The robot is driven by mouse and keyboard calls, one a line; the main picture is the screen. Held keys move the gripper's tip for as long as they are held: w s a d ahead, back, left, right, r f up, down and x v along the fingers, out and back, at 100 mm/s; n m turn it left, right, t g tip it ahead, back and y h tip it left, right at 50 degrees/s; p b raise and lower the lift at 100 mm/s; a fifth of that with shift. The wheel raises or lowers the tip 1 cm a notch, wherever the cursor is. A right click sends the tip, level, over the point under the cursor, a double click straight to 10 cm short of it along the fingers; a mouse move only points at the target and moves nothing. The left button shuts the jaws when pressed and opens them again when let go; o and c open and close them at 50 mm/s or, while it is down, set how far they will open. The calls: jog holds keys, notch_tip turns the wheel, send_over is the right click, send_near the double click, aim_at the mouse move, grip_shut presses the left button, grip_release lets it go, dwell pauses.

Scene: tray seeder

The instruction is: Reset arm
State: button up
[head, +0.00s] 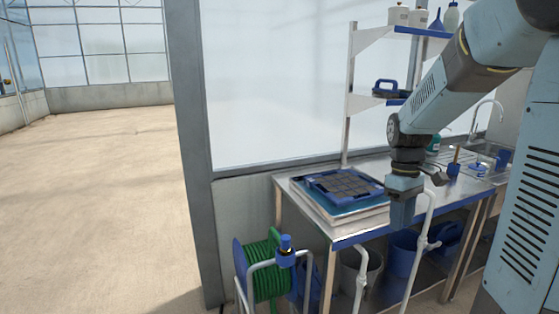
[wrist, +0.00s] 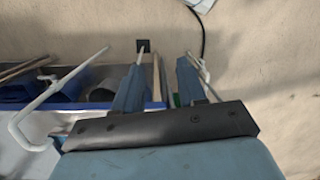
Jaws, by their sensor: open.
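My arm reaches in from the right in the head view, with its end hanging down in front of the steel bench (head: 345,236). My gripper (wrist: 163,75) shows in the wrist view with its two blue fingers apart and nothing between them. In the head view the gripper (head: 402,212) points down near the bench's front edge, beside a white pipe (head: 424,240). That view does not show the gap between the fingers.
A blue tray with dark cells (head: 340,187) lies on a stack on the bench. A green hose reel (head: 262,268) stands at the bench's left end. Shelves (head: 367,96) rise behind. Blue buckets (head: 402,252) sit underneath. Open floor (head: 100,200) lies to the left.

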jog(key=s+a+r+m+t, duration=0.3)
jog(key=s+r, duration=0.2)
jog(key=s, duration=0.2)
jog(key=s+a+r+m+t, duration=0.3)
jog(key=s+r+t, duration=0.1)
jog(key=s, duration=0.4)
jog(key=shift+s+r+m+t, duration=0.3)
jog(key=shift+r+m, duration=0.1)
jog(key=shift+r, duration=0.2)
